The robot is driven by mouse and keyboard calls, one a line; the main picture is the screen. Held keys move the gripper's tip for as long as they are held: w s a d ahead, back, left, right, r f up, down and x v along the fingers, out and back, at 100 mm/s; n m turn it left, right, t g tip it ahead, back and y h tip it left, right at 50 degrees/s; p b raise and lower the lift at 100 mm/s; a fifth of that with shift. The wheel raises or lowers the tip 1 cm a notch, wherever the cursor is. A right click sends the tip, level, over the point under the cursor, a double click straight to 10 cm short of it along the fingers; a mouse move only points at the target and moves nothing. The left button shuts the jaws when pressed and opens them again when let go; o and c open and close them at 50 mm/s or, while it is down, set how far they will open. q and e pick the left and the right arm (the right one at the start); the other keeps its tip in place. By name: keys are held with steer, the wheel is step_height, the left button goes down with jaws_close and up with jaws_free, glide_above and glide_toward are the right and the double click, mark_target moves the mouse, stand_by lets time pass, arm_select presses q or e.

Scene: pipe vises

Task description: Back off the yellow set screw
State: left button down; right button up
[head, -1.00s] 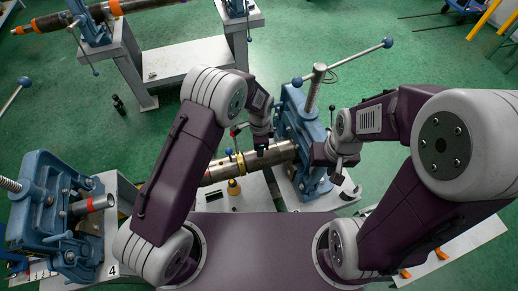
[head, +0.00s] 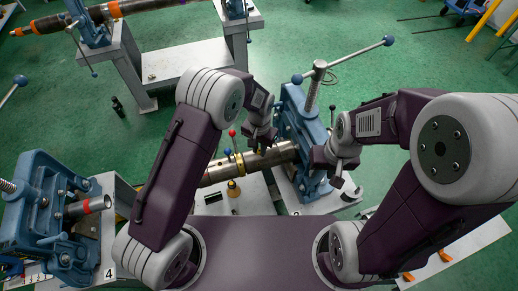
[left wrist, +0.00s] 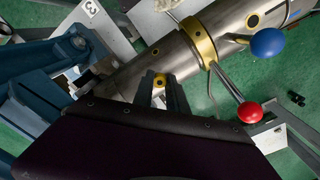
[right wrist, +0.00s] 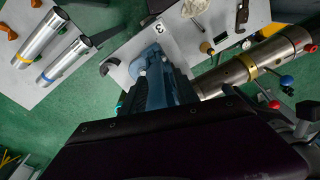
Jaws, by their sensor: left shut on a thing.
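My left gripper (head: 262,143) is just over the steel pipe (head: 216,174), near the blue vise. In the left wrist view its fingertips (left wrist: 160,86) close on a small yellow piece with a dark centre, the yellow set screw (left wrist: 159,79). I cannot tell whether the screw still touches the pipe. A yellow collar (left wrist: 200,43) surrounds the pipe beside it, with a red-ball lever (left wrist: 249,112) and a blue-ball lever (left wrist: 267,42). My right gripper (head: 337,165) is right of the vise, apart from the pipe; its fingers are unclear.
The blue vise (head: 296,120) with its long handle (head: 352,56) stands between my grippers. Another blue vise (head: 38,205) holds a short red-banded pipe (head: 90,205) at the left. A bench with a long pipe (head: 50,22) is behind. Two silver cylinders (right wrist: 40,38) lie on a pale board.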

arm_select(q)
steer(key=n, duration=0.4)
steer(key=shift+w+d+r+n, duration=0.1)
steer(key=shift+w+r+n, duration=0.05)
steer(key=shift+w+n, duration=0.15)
steer(key=n, duration=0.4)
steer(key=shift+n+b, duration=0.3)
steer(key=shift+b, duration=0.05)
steer(key=n, duration=0.4)
steer(key=shift+s, duration=0.1)
steer(key=shift+n, duration=2.1)
steer(key=shift+s, duration=0.1)
steer(key=c, duration=1.5)
jaws_free()
steer(key=shift+o, duration=0.9)
steer(key=shift+f, duration=0.2)
